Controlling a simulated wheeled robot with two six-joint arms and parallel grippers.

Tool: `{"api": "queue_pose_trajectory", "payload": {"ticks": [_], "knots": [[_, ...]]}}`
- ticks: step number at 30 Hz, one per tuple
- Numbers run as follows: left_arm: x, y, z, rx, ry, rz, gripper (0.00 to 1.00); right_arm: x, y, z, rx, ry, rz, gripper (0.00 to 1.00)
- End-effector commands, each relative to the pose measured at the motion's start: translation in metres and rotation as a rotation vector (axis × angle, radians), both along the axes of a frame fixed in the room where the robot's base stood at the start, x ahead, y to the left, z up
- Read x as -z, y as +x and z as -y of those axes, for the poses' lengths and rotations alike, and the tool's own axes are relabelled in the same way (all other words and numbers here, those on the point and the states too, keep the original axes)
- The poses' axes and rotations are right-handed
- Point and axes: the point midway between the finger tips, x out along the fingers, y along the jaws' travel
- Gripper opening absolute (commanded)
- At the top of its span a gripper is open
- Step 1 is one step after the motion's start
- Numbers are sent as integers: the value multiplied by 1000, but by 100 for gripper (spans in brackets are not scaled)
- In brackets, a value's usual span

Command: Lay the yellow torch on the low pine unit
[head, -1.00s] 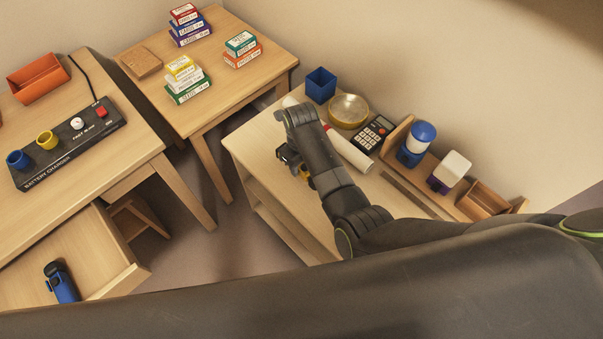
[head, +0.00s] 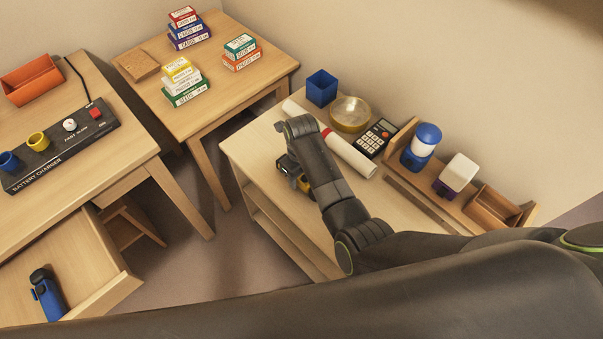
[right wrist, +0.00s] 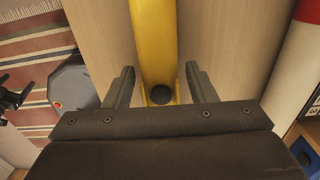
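The yellow torch (right wrist: 155,40) lies on the top of the low pine unit (right wrist: 228,45), seen close up in the right wrist view. My right gripper (right wrist: 160,85) is open, with one finger on each side of the torch and a gap on both sides. In the head view my right gripper (head: 289,166) is low over the front left part of the pine unit (head: 252,142), and a little of the torch (head: 303,184) shows beside it. The arm hides the rest. A dark claw-like shape at the left edge of the wrist view may be my left gripper; its state is unclear.
A white roll with a red band (head: 349,155) lies close behind my right gripper. A blue pot (head: 321,87), a brass bowl (head: 349,114), a calculator (head: 376,138) and a wooden rack (head: 447,196) fill the unit's back. A blue torch (head: 47,295) lies in an open drawer (head: 100,275).

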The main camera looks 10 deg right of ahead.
Motion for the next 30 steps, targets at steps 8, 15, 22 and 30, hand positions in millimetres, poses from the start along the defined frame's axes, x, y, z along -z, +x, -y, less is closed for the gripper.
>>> {"api": "queue_pose_trajectory", "payload": {"ticks": [8, 15, 22, 30], "knots": [[0, 0, 0, 0, 0, 0, 78, 0, 0, 0, 0, -1, 1, 60], [-3, 0, 0, 0, 0, 0, 78, -16, 1, 0, 0, 0, 4, 60], [-9, -1, 0, 0, 0, -1, 78, -64, 2, 0, 1, 2, 6, 60], [-11, -1, 0, 0, 0, -1, 78, -111, 1, 0, 0, -1, 3, 60]]}}
